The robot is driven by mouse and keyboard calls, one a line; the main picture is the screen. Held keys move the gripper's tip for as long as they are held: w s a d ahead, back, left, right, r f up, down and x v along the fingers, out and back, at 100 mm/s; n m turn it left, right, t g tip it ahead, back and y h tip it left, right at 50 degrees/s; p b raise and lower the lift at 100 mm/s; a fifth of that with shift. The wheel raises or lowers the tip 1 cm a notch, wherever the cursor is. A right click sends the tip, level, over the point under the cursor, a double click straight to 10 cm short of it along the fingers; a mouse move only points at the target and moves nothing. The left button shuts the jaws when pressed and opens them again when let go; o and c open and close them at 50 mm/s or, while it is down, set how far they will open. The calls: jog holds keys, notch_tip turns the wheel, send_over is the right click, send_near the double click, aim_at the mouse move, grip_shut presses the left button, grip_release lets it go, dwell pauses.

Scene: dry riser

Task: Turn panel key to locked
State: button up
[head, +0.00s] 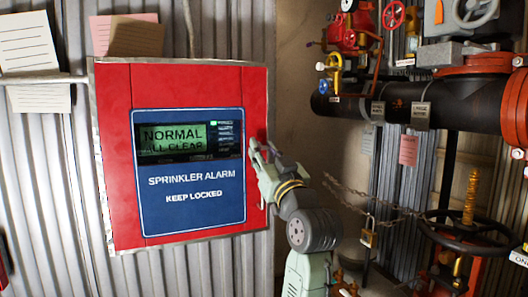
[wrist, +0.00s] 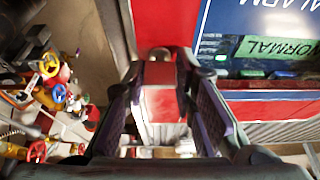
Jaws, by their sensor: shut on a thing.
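The red sprinkler alarm panel (head: 115,160) hangs on the corrugated wall, with a blue face marked "KEEP LOCKED". Its green screen (head: 172,138) reads "NORMAL ALL CLEAR". My gripper (head: 258,150) is at the panel's right side edge, level with the screen. In the wrist view my gripper (wrist: 163,62) is shut on a small red piece between its fingertips, which I take for the panel key (wrist: 162,76). The fingers hide much of it, and the head view does not show it. I cannot tell which way the key is turned.
To the right, a dark pipe (head: 445,107) carries red and yellow valves. A large handwheel (head: 465,231) stands below, with a chain and padlock (head: 369,237) beside it. Paper notes (head: 28,42) are at the upper left.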

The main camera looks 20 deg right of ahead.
grip_shut()
jog(key=shift+n+b, duration=0.3)
jog(key=shift+n, duration=0.1)
jog(key=n+y+b, duration=0.1)
jog(key=n, duration=0.1)
jog(key=n+y+b, duration=0.1)
jog(key=n+y, duration=0.1)
jog(key=shift+d+f+n+g, duration=0.1)
jog(key=shift+d+n+g, duration=0.05)
jog(key=shift+n+g, duration=0.2)
jog(key=n+y+b, duration=0.1)
jog(key=n, duration=0.2)
jog(key=n+g+y, duration=0.1)
jog(key=n, duration=0.2)
jog(key=shift+r+n+y+b, duration=0.2)
jog(key=shift+n+y+b, duration=0.05)
jog(key=shift+y+b, duration=0.15)
jog(key=n+g, duration=0.1)
jog(key=n, duration=0.1)
jog(key=n+g+y, duration=0.1)
jog(key=n, duration=0.2)
jog(key=shift+d+r+g+p, duration=0.1)
jog(key=shift+r+g+p, duration=0.1)
jog(key=shift+g+p, duration=0.1)
jog(key=n+g+p, duration=0.1)
jog(key=n, duration=0.4)
jog(key=shift+g+p, duration=0.35)
jog(key=shift+n, duration=0.3)
